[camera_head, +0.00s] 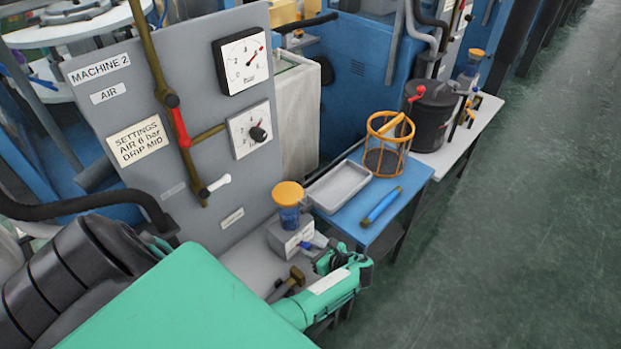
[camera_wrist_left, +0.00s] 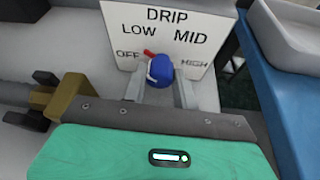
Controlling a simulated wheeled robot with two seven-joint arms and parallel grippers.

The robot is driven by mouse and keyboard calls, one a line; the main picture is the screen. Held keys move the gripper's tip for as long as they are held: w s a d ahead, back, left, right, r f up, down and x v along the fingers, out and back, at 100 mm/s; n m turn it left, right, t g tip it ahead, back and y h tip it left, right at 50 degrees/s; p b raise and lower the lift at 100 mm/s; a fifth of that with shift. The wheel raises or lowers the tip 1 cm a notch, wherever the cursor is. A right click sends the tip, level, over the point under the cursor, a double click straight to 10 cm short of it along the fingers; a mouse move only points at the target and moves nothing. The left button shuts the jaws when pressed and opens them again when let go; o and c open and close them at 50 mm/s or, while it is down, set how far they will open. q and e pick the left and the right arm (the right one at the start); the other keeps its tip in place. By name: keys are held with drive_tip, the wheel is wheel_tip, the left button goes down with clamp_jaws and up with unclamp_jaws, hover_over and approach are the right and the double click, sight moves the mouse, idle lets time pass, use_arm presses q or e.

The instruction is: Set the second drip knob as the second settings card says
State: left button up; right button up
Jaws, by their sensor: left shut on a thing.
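The settings card (camera_head: 137,140) on the Machine 2 panel reads AIR 6 bar, DRIP MID. The second drip unit (camera_head: 286,238) stands on the ledge below that panel, under an orange-capped cup. Its plate (camera_wrist_left: 198,60) reads OFF, LOW, MID, HIGH in the left wrist view. The blue drip knob (camera_wrist_left: 161,69) has a red pointer (camera_wrist_left: 149,53) aimed up and left, between OFF and LOW. My left gripper (camera_head: 318,246) is at the knob, its fingers (camera_wrist_left: 161,92) on either side and shut on it. My right gripper is not in view.
A brass handle piece (camera_head: 289,281) is close beside my left gripper. Open floor lies further right.

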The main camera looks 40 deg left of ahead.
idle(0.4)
use_arm(q)
drive_tip(key=o, duration=1)
drive_tip(key=shift+c, duration=0.2)
drive_tip(key=b+v, duration=0.1)
drive_tip(key=v, duration=1.2)
drive_tip(key=shift+w+d+r, duration=0.1)
drive_tip(key=shift+w+d, duration=0.1)
drive_tip(key=shift+d, duration=0.2)
